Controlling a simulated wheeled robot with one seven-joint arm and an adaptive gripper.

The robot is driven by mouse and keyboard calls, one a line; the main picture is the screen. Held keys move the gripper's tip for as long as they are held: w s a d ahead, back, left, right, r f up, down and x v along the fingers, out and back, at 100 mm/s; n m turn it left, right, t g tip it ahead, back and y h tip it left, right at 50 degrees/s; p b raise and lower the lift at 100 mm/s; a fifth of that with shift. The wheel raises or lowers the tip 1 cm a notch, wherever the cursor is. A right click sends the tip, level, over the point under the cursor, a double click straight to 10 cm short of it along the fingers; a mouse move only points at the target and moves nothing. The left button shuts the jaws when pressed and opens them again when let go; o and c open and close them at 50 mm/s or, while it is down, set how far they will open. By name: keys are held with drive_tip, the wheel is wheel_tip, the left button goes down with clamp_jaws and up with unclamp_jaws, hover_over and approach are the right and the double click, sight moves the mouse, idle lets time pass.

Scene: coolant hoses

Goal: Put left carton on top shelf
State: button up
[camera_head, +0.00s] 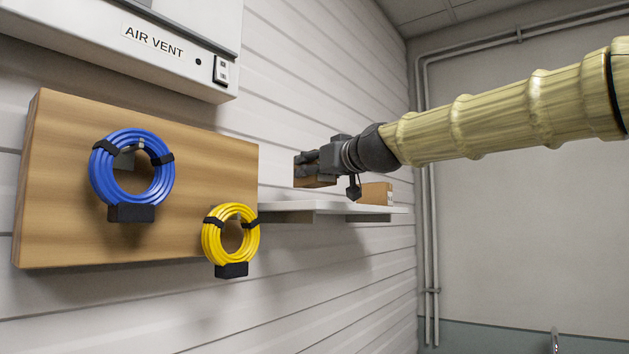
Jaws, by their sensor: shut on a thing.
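My gripper (311,163) reaches in from the right and is shut on a brown carton (314,181). The carton is mostly hidden by the gripper. It shows just above the white shelf (330,206) on the wall; I cannot tell whether it touches the shelf. A second brown carton (376,193) sits on the shelf further right, behind my wrist. Only one shelf shows in this view.
A wooden board (60,190) on the wall carries a coiled blue hose (104,184) and a coiled yellow hose (211,245). A white air vent box (120,55) hangs above it. Grey pipes (429,230) run up the corner at right.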

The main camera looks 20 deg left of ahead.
sight(314, 187)
drive_tip(key=shift+w+a, duration=0.15)
drive_tip(key=shift+w, duration=0.2)
wheel_tip(314, 187, down, 3)
drive_tip(key=shift+r+p, duration=0.2)
drive_tip(key=shift+p, duration=0.5)
drive_tip(key=shift+f, duration=0.45)
